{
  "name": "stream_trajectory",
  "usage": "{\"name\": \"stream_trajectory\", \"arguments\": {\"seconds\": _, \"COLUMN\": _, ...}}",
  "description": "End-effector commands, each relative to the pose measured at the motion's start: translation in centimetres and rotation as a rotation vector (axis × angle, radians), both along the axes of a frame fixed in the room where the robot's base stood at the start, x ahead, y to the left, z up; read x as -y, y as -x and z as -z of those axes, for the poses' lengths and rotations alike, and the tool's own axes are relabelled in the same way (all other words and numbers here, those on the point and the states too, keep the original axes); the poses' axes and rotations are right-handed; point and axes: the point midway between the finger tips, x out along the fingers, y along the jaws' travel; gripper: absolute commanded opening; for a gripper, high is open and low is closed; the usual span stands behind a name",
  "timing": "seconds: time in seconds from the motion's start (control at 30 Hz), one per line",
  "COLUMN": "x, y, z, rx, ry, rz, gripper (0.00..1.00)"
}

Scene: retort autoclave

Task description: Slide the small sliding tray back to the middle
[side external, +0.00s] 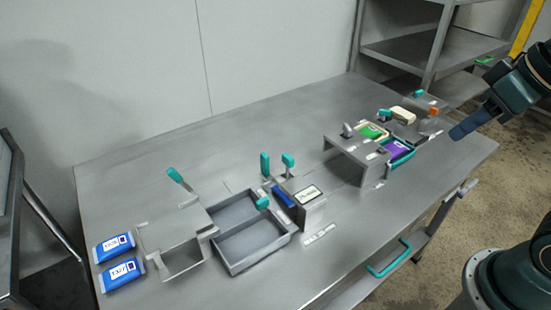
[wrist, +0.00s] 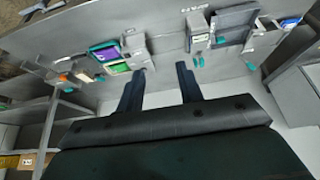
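A shallow grey open tray (side external: 232,262) lies left of the table's middle, with a second open section behind it and a teal knob (side external: 262,203) at its edge. I cannot tell for sure which is the small sliding tray. My gripper (side external: 463,131) is above the table's right end, apart from both. In the wrist view its fingers (wrist: 160,69) are spread and empty.
Two blue pouches (side external: 115,248) (side external: 122,274) lie at the left end beside a grey bracket (side external: 172,235). Teal upright levers (side external: 265,165) and a labelled block (side external: 308,194) stand mid-table. A shelf rack (side external: 435,45) stands behind the right end. The back-middle tabletop is bare.

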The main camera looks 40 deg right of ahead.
Motion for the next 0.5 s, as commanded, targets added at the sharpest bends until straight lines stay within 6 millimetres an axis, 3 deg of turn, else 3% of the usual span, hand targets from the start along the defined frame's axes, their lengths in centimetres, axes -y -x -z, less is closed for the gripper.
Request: {"name": "stream_trajectory", "arguments": {"seconds": 0.5, "x": -1.7, "y": -10.8, "z": -3.4, "rx": -0.118, "ry": -0.016, "rz": -0.006, "gripper": 0.36}}
